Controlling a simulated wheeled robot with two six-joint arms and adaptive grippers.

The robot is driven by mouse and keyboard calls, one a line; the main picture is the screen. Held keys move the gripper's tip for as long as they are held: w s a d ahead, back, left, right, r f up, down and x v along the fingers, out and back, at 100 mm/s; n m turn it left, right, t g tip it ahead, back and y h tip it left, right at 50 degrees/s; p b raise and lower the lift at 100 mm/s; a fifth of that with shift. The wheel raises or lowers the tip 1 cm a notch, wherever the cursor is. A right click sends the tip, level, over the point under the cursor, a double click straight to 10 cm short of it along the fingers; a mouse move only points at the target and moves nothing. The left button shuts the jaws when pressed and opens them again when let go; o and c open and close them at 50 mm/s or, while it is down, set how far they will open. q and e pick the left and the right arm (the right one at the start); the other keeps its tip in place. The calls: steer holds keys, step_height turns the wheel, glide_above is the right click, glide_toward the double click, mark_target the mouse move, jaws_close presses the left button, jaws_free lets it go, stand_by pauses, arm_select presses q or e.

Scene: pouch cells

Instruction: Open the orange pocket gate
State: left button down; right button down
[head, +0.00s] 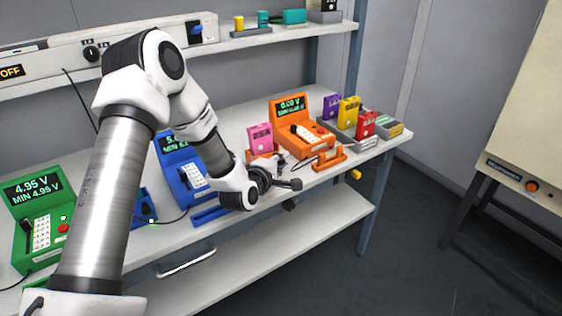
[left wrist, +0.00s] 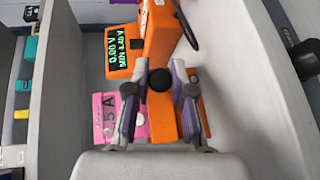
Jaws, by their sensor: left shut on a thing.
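My left gripper (head: 276,184) is at the front of the bench, beside the orange tester (head: 302,122) and the pink pouch cell (head: 260,136). In the left wrist view the two fingers (left wrist: 160,85) are closed in around the orange pocket gate (left wrist: 164,122), with a dark round knob (left wrist: 159,80) between them. The gripper appears shut on the gate; the exact contact is hard to see. The pink cell (left wrist: 104,118) stands to the left of the fingers there. The tester's display (left wrist: 118,52) reads 0.00 V. How far the gate stands open cannot be told. My right gripper is not in view.
A blue tester (head: 180,165) and green tester (head: 42,218) stand left along the bench. An orange clamp-like part (head: 328,160) lies right of the gripper. Purple (head: 331,106), yellow (head: 349,112) and red (head: 366,125) cells stand at the right end. The lower shelf (head: 290,245) is mostly clear.

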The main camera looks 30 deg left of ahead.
arm_select(q)
steer(key=s+m+h, duration=0.1)
steer(key=m+h, duration=0.1)
steer(key=h, duration=0.1)
steer(key=shift+s+d+h, duration=0.2)
steer(key=shift+s+h, duration=0.1)
steer(key=shift+s, duration=0.05)
steer(key=shift+s+d+m+h, duration=0.15)
steer(key=shift+s+m+h, duration=0.15)
steer(key=shift+m+h, duration=0.25)
steer(key=shift+s+d+m+h, duration=0.1)
steer(key=shift+s+m+h, duration=0.15)
steer(key=shift+m+h, duration=0.3)
steer(key=c, duration=1)
jaws_free()
steer(key=shift+r, duration=0.1)
